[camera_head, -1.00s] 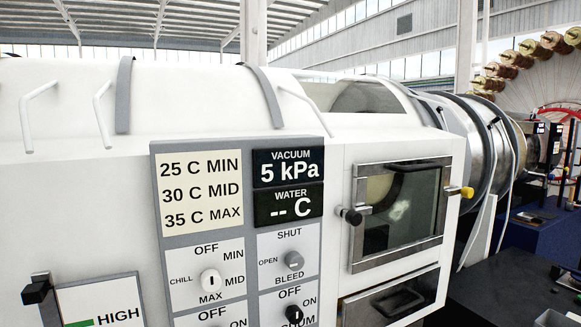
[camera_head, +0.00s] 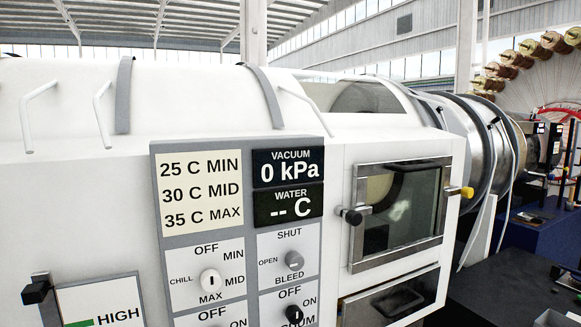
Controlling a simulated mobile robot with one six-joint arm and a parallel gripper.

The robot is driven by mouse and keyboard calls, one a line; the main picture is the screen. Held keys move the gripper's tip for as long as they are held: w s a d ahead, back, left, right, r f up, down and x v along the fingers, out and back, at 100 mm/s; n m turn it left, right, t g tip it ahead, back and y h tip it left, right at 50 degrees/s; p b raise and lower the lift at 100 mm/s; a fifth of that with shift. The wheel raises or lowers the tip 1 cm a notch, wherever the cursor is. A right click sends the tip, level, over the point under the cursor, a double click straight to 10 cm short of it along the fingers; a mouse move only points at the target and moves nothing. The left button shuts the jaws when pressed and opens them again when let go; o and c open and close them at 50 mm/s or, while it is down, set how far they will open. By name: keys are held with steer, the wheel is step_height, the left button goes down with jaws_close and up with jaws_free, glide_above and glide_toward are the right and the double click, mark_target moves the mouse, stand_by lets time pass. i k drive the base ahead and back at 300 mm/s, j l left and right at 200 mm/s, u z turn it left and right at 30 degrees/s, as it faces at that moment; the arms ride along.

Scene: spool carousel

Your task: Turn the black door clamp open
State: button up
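The black door clamp (camera_head: 352,216) is a dark knob on a short metal piece at the left edge of the framed glass door (camera_head: 400,215). The clamp sits across the left side of the door frame, and the door looks shut. A yellow knob (camera_head: 467,192) sits on the door's right edge. The vacuum display (camera_head: 288,168) reads 0 kPa, and the water display (camera_head: 288,205) reads "-- C". My gripper is not in view.
The control panel (camera_head: 240,150) has a chill knob (camera_head: 210,281) and a bleed knob (camera_head: 294,261). A drawer (camera_head: 395,300) with a black handle is below the door. Another black knob (camera_head: 37,292) is at lower left. A dark table (camera_head: 515,290) stands at right.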

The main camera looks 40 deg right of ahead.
mark_target(353, 217)
steer(key=z, duration=1.6)
